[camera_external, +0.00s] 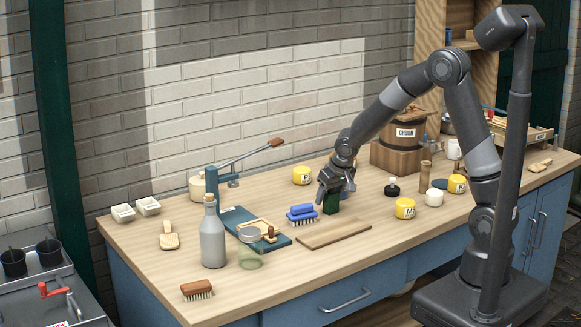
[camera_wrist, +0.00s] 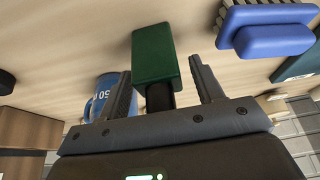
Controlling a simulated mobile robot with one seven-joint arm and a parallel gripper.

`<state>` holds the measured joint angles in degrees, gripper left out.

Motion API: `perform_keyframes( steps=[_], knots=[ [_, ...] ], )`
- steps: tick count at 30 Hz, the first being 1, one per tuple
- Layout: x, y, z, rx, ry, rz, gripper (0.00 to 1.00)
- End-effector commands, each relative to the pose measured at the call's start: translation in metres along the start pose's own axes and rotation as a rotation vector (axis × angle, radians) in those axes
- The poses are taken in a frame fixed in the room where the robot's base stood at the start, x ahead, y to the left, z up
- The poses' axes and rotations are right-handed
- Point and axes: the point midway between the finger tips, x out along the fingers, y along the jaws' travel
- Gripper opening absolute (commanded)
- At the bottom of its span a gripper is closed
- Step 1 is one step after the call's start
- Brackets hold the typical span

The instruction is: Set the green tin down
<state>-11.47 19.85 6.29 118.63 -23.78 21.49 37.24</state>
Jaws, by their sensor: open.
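The green tin (camera_external: 331,203) stands on the wooden worktop, just right of the blue brush and behind the flat wooden board. My gripper (camera_external: 329,190) is right over it and hides its upper part in the external view. In the wrist view the green tin (camera_wrist: 153,55) lies between my two spread fingers (camera_wrist: 162,85). A gap shows on each side of the tin, more clearly on the right. My gripper is open and holds nothing.
The blue brush (camera_external: 301,215) is close on the left; the wooden board (camera_external: 333,235) lies in front. A blue mug (camera_wrist: 103,92) is close by in the wrist view.

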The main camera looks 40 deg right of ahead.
Motion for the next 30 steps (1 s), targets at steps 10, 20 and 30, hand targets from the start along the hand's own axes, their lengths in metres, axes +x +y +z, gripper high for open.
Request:
perform_keyframes(
  steps=[10,20,30],
  knots=[
    [-0.035,0.001,-0.002,0.002,0.005,-0.001,0.61],
    [-0.097,0.0,-0.002,0.001,0.003,0.0,0.61],
    [-0.123,0.0,-0.001,0.0,0.0,0.0,0.61]
  ],
)
